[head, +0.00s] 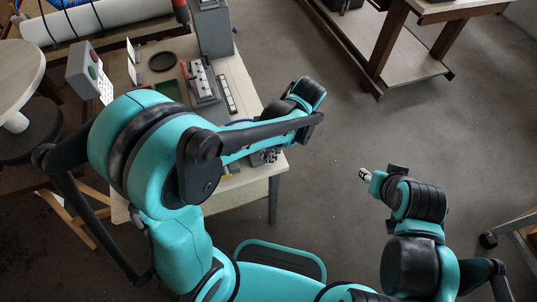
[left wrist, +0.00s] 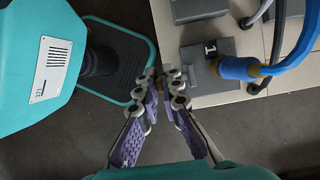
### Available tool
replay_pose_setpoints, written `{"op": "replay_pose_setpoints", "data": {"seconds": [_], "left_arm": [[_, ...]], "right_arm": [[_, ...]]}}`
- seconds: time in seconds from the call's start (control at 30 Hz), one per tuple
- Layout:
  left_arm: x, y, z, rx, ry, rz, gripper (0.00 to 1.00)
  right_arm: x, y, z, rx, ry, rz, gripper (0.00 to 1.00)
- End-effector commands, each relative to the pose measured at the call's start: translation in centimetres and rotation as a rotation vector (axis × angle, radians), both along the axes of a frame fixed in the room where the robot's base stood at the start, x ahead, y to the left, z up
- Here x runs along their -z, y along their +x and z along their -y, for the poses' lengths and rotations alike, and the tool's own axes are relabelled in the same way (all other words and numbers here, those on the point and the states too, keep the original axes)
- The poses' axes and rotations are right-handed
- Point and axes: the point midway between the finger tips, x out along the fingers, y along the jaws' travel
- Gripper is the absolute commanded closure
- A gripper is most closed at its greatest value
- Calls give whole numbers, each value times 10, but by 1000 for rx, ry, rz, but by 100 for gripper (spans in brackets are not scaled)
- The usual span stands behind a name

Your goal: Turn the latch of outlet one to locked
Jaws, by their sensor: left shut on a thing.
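Outlet one is a grey block (left wrist: 205,68) with a label marked I, at the table's edge in the left wrist view. A blue hose connector (left wrist: 238,68) with a yellowish ring sits on its right side. My left gripper (left wrist: 172,78) has its fingertips close together at the block's left side, shut on a small part that looks like the latch. The fingertips mostly hide the latch, so its angle cannot be told. In the head view my left gripper (head: 265,156) is at the table's near right edge. My right gripper (head: 367,175) is away from the table over the floor.
The table (head: 240,85) also carries a grey unit (head: 204,84), a black round dish (head: 163,61) and a box with red and green buttons (head: 90,70). Another grey block (left wrist: 200,9) and a dark cable are near outlet one. Open floor lies to the right.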

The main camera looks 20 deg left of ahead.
Motion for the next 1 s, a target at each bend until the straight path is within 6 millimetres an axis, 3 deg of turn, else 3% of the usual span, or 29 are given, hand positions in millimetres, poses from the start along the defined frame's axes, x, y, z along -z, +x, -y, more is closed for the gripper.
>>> {"op": "replay_pose_setpoints", "data": {"seconds": [0.27, 0.67, 1.0], "left_arm": [[-2, -2, -3, -2, -51, 35, 100], [1, -11, -17, -7, -308, 212, 100], [13, -17, -28, -9, -576, 396, 100]], "right_arm": [[-6, 0, 0, 0, 0, 0, 58], [-23, 0, 0, 0, 0, 0, 58], [-14, 0, 0, 0, 0, 0, 58]]}}
